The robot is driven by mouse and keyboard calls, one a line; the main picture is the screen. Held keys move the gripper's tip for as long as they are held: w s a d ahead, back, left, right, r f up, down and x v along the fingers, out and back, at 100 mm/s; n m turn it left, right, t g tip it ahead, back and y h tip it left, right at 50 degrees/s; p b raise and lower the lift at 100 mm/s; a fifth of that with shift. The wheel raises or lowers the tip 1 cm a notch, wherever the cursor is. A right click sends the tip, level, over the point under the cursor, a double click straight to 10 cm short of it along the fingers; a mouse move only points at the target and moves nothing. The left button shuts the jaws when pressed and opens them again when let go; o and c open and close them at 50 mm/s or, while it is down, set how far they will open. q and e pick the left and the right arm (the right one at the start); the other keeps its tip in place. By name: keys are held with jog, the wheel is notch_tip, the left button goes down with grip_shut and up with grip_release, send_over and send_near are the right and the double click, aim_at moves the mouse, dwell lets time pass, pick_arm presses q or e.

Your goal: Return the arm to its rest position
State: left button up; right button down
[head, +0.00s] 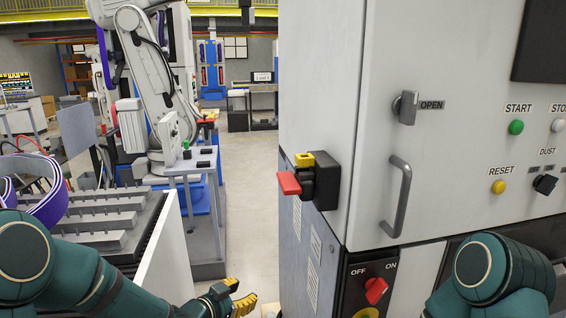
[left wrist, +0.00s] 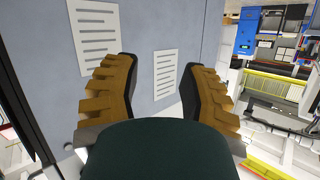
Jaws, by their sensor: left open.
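My left arm is teal and comes in from the bottom left in the head view. My left gripper (head: 236,300) has yellow-brown ridged fingers and is low in the picture, left of the machine cabinet (head: 330,110). In the left wrist view the gripper (left wrist: 157,68) has its two fingers well apart, with nothing between them. Behind the fingers is the cabinet's blue-grey side panel with white printed labels (left wrist: 165,74). Part of my right arm shows at the bottom right of the head view. Its gripper is out of view.
The cabinet has a red-handled switch (head: 290,183), a door handle (head: 397,196) and several buttons. At the left is a grey slotted fixture tray (head: 98,222) with a purple-and-white ring (head: 50,205). A white robot arm (head: 150,80) stands behind. Open floor (head: 248,190) lies between.

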pick_arm(q)
jog(key=s+f+n+g+y, duration=0.4)
jog(key=s+f+n+g, duration=0.5)
jog(key=s+f, duration=1.2)
jog(key=shift+s+d+f+n+g+y, duration=0.35)
jog(key=shift+s+n, duration=0.35)
jog(key=shift+s, duration=0.55)
jog(key=shift+d, duration=0.1)
